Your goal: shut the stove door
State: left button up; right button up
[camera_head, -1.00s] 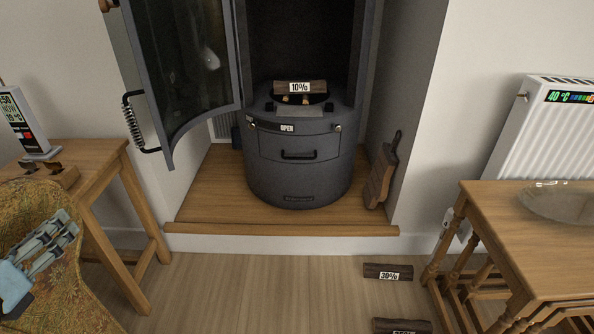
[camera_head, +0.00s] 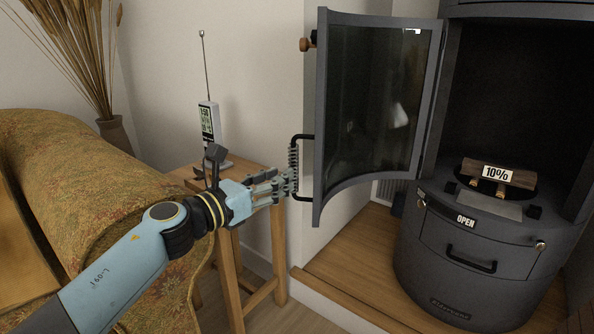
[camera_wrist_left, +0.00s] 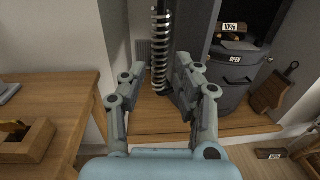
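The stove door (camera_head: 375,100), a curved dark glass panel in a grey frame, stands wide open, swung out to the left of the stove (camera_head: 480,245). Its coiled handle (camera_head: 294,168) is on the door's free left edge. My left gripper (camera_head: 288,183) is at this handle. In the left wrist view, my left gripper (camera_wrist_left: 155,78) is open, with the coil (camera_wrist_left: 160,48) upright between its spread fingers near the tips. I cannot tell whether a finger touches it. My right gripper is not in view.
A wooden side table (camera_head: 255,178) with a thermometer device (camera_head: 209,125) stands left of the door. A patterned armchair (camera_head: 70,165) is beside my left arm. The wooden hearth (camera_head: 345,265) lies under the door.

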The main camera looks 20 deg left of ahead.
aim_at(296, 193)
pick_arm(q)
jog(key=x, duration=0.4)
jog(key=shift+w+d+f+b, duration=0.1)
jog(key=shift+w+b, duration=0.1)
jog(key=shift+b, duration=0.1)
jog(key=shift+w+d, duration=0.25)
jog(key=shift+w, duration=0.25)
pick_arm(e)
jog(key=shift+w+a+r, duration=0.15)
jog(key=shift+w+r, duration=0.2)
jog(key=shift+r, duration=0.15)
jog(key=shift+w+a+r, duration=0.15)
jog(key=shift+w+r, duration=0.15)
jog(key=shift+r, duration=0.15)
pick_arm(q)
grip_shut()
jog(key=shift+d, duration=0.1)
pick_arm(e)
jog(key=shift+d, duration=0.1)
